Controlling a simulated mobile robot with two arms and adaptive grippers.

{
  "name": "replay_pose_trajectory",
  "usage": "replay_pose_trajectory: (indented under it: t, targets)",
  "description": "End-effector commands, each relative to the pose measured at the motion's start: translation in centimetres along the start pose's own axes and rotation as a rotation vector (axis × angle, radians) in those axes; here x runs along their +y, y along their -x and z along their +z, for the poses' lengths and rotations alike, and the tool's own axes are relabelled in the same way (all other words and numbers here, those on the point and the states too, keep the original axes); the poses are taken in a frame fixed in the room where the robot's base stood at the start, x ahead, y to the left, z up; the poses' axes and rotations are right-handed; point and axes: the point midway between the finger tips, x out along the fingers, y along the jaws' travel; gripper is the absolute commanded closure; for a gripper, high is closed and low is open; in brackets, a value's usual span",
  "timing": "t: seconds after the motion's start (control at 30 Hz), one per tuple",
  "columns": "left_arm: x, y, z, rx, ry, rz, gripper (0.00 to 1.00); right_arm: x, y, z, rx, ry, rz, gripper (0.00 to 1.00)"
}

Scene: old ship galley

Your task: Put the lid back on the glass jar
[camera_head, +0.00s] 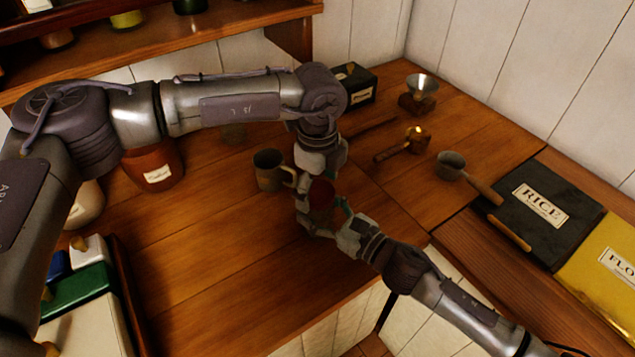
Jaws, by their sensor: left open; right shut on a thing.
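A dark reddish round thing (320,194), possibly the lid, is between my two grippers near the middle of the counter. My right gripper (323,212) comes in from the lower right and is shut on it. My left gripper (319,174) reaches down from above, just behind it, with its fingers open. The fingers of both grippers overlap in the picture, so I cannot tell whether the left one touches it. I cannot clearly make out the glass jar. A faint glassy shape (234,132) shows just under my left forearm, mostly hidden.
A metal mug (269,170) stands close left of the grippers. A labelled red-brown crock (156,166) is further left. The front-left counter (220,270) is clear.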

Motion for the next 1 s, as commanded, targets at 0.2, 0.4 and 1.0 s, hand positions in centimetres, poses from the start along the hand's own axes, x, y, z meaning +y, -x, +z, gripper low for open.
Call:
replay_pose_trajectory:
  t: [0.2, 0.4, 1.0]
  targets:
    - [0.01, 0.01, -0.01, 0.0, 0.0, 0.0, 0.38, -0.01, 0.01, -0.04, 0.001, -0.001, 0.0, 1.0]
    - [0.01, 0.01, -0.01, 0.0, 0.0, 0.0, 0.71, 0.0, 0.01, -0.04, 0.001, -0.001, 0.0, 1.0]
    - [0.03, -0.09, -0.01, 0.001, -0.944, 0.001, 0.72, 0.02, 0.01, -0.03, 0.0, -0.001, 0.0, 1.0]
